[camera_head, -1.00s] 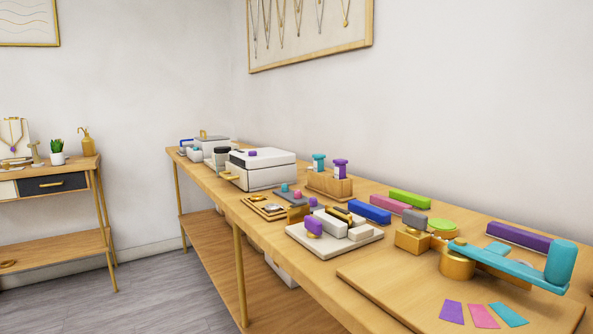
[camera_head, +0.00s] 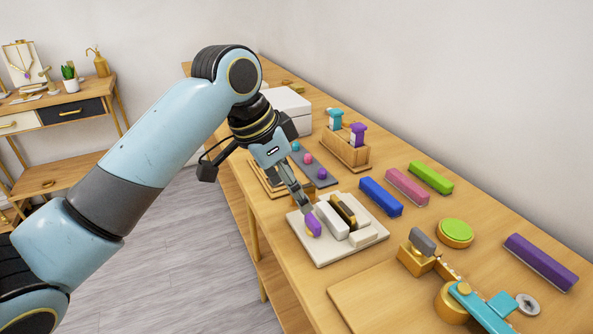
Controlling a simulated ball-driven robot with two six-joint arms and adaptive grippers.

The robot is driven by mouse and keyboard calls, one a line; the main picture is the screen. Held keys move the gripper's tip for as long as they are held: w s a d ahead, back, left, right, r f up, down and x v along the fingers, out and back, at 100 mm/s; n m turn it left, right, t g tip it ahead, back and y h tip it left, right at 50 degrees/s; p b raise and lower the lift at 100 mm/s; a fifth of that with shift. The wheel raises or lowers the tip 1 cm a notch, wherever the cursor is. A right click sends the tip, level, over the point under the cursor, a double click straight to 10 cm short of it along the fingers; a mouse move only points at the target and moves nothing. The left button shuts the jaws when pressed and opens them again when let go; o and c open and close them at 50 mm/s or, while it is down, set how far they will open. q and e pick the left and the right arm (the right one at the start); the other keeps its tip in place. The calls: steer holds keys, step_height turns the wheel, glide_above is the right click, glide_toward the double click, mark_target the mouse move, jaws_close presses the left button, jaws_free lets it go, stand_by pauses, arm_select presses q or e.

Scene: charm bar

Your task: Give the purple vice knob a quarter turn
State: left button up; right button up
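The vice stands on a pale base plate (camera_head: 322,257) on the table, with pale jaw blocks (camera_head: 332,220) and a dark and gold piece (camera_head: 344,211) between them. Its purple knob (camera_head: 313,226) sticks out at the left front end of the jaws. My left gripper (camera_head: 307,208) comes down from the upper left, its fingertips right at the knob's upper end. The fingers are seen edge-on and overlap, so I cannot tell whether they are open or closed on the knob. My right gripper is not in view.
Blue (camera_head: 381,196), pink (camera_head: 407,187) and green (camera_head: 430,177) bars lie right of the vice. A wooden stand (camera_head: 346,152) with teal and purple-topped items is behind. A teal lever (camera_head: 482,309) and a gold block (camera_head: 414,261) stand at the front right. A white box (camera_head: 288,108) is farther back.

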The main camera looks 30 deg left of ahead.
mark_target(313, 218)
arm_select(q)
steer(key=x, duration=1)
steer(key=shift+w+d+f+b, duration=0.15)
steer(key=shift+w+b, duration=0.15)
steer(key=shift+w, duration=0.15)
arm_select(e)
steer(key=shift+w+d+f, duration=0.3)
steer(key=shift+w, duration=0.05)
